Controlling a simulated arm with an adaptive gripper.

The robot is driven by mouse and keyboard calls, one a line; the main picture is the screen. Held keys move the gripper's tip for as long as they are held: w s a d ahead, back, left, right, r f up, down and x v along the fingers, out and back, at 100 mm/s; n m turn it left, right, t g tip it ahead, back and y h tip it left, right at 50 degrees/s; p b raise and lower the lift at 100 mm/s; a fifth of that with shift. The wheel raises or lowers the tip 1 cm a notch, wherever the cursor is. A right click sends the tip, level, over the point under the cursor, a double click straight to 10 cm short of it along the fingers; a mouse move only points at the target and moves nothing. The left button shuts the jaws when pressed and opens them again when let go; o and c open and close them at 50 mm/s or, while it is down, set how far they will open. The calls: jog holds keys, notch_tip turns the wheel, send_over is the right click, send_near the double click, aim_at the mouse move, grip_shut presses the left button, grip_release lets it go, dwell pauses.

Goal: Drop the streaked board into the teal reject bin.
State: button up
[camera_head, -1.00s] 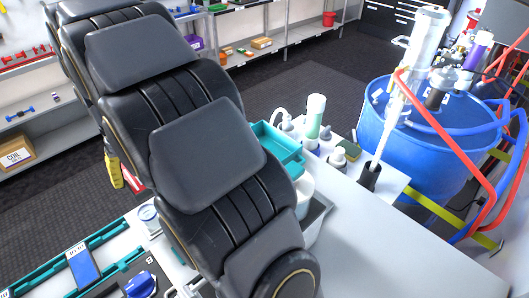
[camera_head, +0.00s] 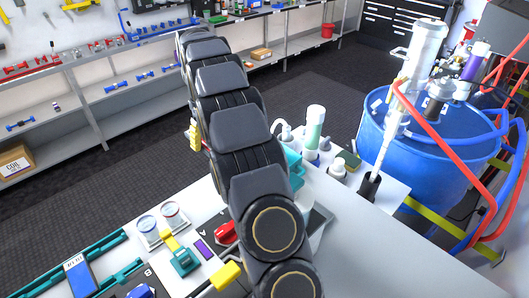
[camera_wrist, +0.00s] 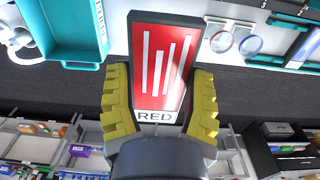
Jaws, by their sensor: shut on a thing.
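In the wrist view my gripper (camera_wrist: 160,100) has its yellow fingers shut on the streaked board (camera_wrist: 158,65), one on each side. The board has a red face with several white streaks of uneven length and the word RED near the fingers. A teal bin (camera_wrist: 70,52) with a partly cut-off label shows at the upper left of the wrist view, apart from the board. In the head view a teal piece (camera_head: 296,178), likely that bin, shows beside my arm and is mostly hidden by it.
The white tabletop (camera_head: 375,255) at front right is clear.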

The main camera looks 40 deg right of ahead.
jog(key=s+d+f, duration=0.2)
jog(key=d+f, duration=0.1)
jog(key=d, duration=0.6)
jog(key=s+d+f, duration=0.3)
jog(key=d, duration=0.7)
jog(key=f, duration=1)
jog(key=shift+w+a, duration=0.15)
jog(key=shift+a, duration=0.1)
jog(key=shift+f, duration=0.55)
jog(key=o, duration=1)
